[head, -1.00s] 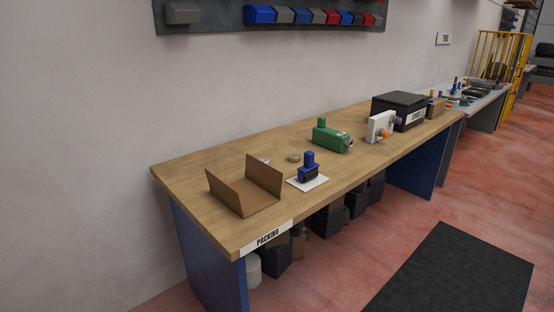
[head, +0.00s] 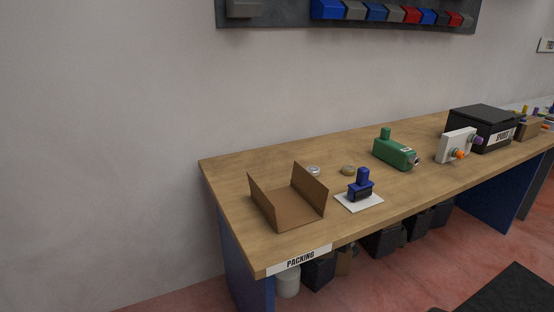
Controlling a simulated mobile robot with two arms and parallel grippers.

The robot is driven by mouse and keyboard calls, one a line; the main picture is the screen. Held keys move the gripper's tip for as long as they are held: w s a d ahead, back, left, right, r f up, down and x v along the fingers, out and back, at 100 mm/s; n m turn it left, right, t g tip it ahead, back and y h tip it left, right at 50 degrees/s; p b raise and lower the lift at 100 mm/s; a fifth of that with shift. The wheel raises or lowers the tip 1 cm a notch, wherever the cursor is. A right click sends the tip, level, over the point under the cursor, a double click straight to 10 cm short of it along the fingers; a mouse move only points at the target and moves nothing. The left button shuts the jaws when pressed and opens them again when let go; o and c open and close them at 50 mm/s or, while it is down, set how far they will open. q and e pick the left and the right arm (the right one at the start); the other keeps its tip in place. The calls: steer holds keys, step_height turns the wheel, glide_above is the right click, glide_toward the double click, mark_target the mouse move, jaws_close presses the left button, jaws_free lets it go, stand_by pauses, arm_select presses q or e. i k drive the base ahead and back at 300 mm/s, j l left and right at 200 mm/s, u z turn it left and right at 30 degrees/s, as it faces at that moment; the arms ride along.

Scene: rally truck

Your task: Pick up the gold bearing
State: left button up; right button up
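A small tan-gold ring (head: 348,170), which looks like the gold bearing, lies flat on the wooden packing bench (head: 232,174). It is behind the blue stamp-like tool and left of the green device. A similar silver ring (head: 313,171) lies to its left, close to the cardboard holder. Neither of my grippers is in the head view.
An open cardboard holder (head: 288,207) stands at the bench's left end. A blue tool (head: 361,185) sits on a white pad (head: 347,205). A green device (head: 395,150), a white block (head: 456,146) and a black box (head: 483,127) stand farther right.

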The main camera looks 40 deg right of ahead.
mark_target(347, 170)
steer(key=l+u, duration=0.15)
steer(key=l, duration=0.3)
steer(key=k+l+u, duration=0.15)
steer(key=l, duration=0.25)
steer(key=k+l+u, duration=0.15)
steer(key=l, duration=0.25)
steer(key=k+l+u, duration=0.15)
steer(key=l, duration=0.25)
steer(key=k+l+u, duration=0.15)
steer(key=l, duration=0.25)
steer(key=k+l+u, duration=0.15)
steer(key=l, duration=0.25)
steer(key=k+l+u, duration=0.15)
steer(key=l, duration=0.2)
